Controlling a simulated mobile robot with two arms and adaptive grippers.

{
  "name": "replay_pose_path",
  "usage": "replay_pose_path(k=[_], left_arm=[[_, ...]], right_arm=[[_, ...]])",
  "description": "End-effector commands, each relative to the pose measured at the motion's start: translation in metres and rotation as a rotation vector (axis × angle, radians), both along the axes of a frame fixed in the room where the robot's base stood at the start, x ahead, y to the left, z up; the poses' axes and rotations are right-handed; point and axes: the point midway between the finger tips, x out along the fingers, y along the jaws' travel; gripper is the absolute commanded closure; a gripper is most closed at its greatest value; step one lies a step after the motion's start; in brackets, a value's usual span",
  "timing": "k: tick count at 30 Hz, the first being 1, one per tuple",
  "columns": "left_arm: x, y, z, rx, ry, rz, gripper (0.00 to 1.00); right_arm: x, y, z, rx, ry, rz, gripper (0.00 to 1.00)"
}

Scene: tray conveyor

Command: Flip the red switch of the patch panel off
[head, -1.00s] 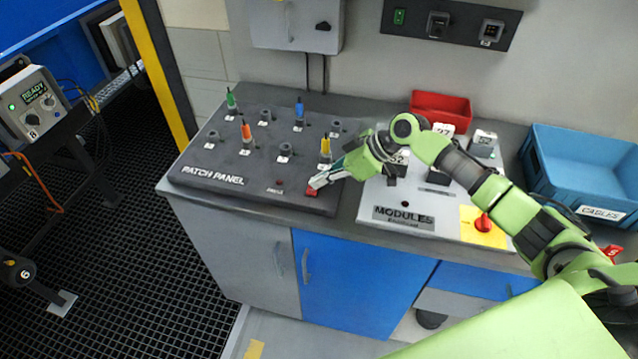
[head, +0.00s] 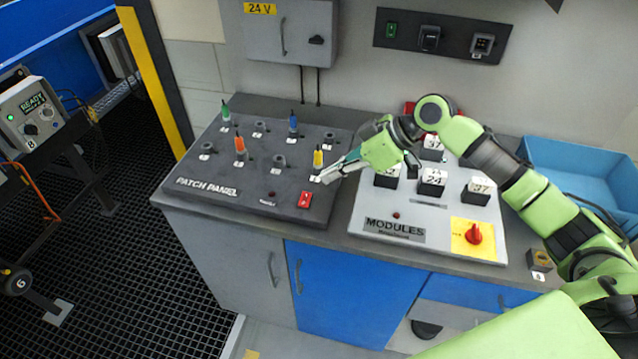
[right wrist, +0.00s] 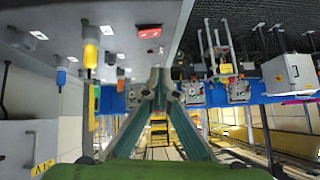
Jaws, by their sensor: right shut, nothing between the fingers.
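The patch panel (head: 225,180) is a dark board on the counter with coloured plugs and grey sockets. Its red switch (head: 305,200) is at the front right corner, beside a small dark red lamp (head: 271,194). I cannot tell for sure which way the switch is tipped. My right gripper (head: 326,175) is shut and empty, above and right of the switch, apart from it, near the yellow plug (head: 318,158). In the right wrist view the red switch (right wrist: 150,33) shows beyond the closed fingertips (right wrist: 158,76). My left gripper is not in view.
The modules board (head: 385,215) with white-topped blocks and a red knob (head: 474,234) on yellow stands right of the panel. A blue bin (head: 570,165) is at the right. The orange plug (head: 240,147) and blue plug (head: 293,124) stand up from the panel.

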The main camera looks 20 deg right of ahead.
Motion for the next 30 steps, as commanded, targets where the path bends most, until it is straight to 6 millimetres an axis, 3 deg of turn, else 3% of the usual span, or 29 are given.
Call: replay_pose_path(k=[9, 23, 26, 30], left_arm=[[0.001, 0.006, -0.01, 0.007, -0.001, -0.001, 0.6], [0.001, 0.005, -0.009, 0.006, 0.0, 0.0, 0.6], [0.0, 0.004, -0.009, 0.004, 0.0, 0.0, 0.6], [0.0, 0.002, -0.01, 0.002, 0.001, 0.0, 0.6]], right_arm=[[-0.013, -0.015, 0.019, 0.0, 0.001, 0.001, 1.0], [-0.013, -0.015, 0.019, 0.0, 0.001, 0.001, 1.0], [-0.019, -0.009, 0.008, -0.009, 0.012, 0.007, 1.0], [-0.048, 0.02, -0.041, -0.056, 0.059, 0.026, 1.0]])
